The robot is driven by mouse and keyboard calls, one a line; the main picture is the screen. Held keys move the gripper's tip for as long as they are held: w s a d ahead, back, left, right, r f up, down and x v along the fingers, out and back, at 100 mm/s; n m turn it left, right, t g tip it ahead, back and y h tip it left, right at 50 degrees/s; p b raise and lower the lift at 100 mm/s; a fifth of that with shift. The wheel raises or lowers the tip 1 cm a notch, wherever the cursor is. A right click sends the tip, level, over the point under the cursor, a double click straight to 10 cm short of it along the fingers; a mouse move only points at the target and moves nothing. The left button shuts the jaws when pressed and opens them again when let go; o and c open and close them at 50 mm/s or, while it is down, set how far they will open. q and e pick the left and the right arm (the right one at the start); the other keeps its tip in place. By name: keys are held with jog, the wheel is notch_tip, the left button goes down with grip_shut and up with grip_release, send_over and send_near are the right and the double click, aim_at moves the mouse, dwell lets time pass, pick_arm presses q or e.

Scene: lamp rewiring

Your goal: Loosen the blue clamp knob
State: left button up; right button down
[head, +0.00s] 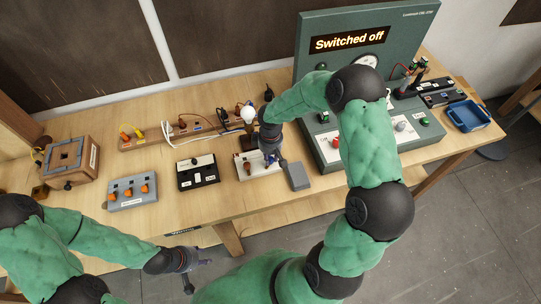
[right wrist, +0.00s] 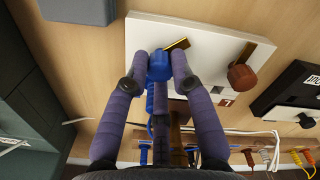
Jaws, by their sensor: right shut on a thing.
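The blue clamp knob (right wrist: 159,66) stands on a white board (right wrist: 205,45), close to a brass piece (right wrist: 178,45). My right gripper (right wrist: 160,70) is shut on the blue knob, one finger on each side of it. In the head view my right gripper (head: 271,158) is over the white board (head: 244,174), and it mostly hides the knob there. A brown knob (right wrist: 241,77) stands on the same board, apart from the fingers. My left gripper (head: 198,274) is low at the front, away from the table, with its fingers apart and empty.
A grey block (head: 296,176) lies right of the board, and a black box (head: 198,173) stands left of it. A lamp bulb (head: 248,114) stands behind. The green test console (head: 366,40) reads "Switched off". A blue tray (head: 468,116) is at the far right.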

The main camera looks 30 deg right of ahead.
aim_at(271, 158)
jog(key=n+p, duration=0.1)
jog(key=n, duration=0.3)
jog(key=shift+r+n, duration=0.1)
jog(key=shift+n, duration=0.2)
jog(key=shift+n+p, duration=1.2)
jog(key=shift+n, duration=1.3)
jog(key=c, duration=1.3)
grip_release()
notch_tip(271, 158, up, 12)
jog(key=shift+f, duration=0.1)
